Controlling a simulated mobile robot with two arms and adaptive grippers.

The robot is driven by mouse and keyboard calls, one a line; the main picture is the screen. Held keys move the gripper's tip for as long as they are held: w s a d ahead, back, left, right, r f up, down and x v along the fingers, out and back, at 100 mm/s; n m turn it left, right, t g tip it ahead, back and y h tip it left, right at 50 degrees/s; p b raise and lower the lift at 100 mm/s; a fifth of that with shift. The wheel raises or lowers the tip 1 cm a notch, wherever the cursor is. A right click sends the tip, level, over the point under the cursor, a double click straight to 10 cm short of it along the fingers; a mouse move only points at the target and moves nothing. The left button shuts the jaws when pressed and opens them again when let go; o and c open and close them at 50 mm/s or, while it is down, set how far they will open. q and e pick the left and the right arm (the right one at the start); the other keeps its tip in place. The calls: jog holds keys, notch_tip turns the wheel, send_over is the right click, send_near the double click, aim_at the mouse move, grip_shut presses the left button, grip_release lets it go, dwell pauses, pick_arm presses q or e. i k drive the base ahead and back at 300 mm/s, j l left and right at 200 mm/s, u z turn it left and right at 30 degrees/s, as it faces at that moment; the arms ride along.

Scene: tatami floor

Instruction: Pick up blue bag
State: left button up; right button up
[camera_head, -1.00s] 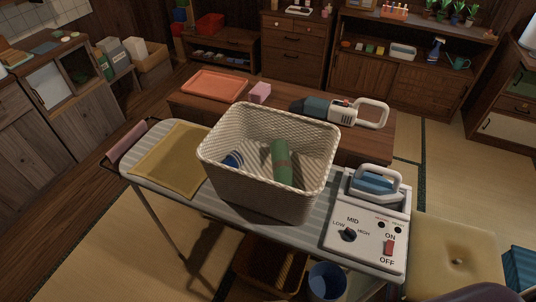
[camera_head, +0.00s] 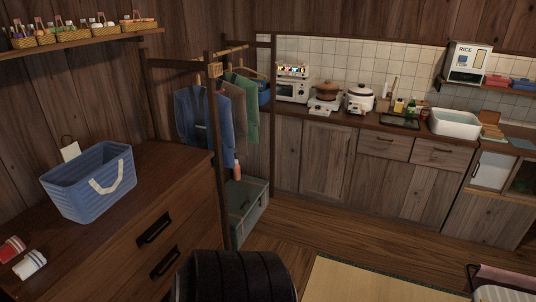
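A blue bag (camera_head: 92,184) with a ribbed, basket-like body and a pale handle hanging on its front stands upright on a brown wooden dresser (camera_head: 150,180) at the left. Its top is open, and the inside looks empty from here. Neither of my grippers shows in the head view.
A red roll (camera_head: 12,249) and a white one (camera_head: 30,264) lie near the bag. A black rounded object (camera_head: 235,277) stands before the dresser. A clothes rack (camera_head: 214,130) with garments is beyond it. Kitchen counters (camera_head: 375,170) line the back. Floor (camera_head: 330,245) is free at centre.

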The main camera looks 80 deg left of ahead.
aim_at(89, 182)
jog(key=u, duration=3.75)
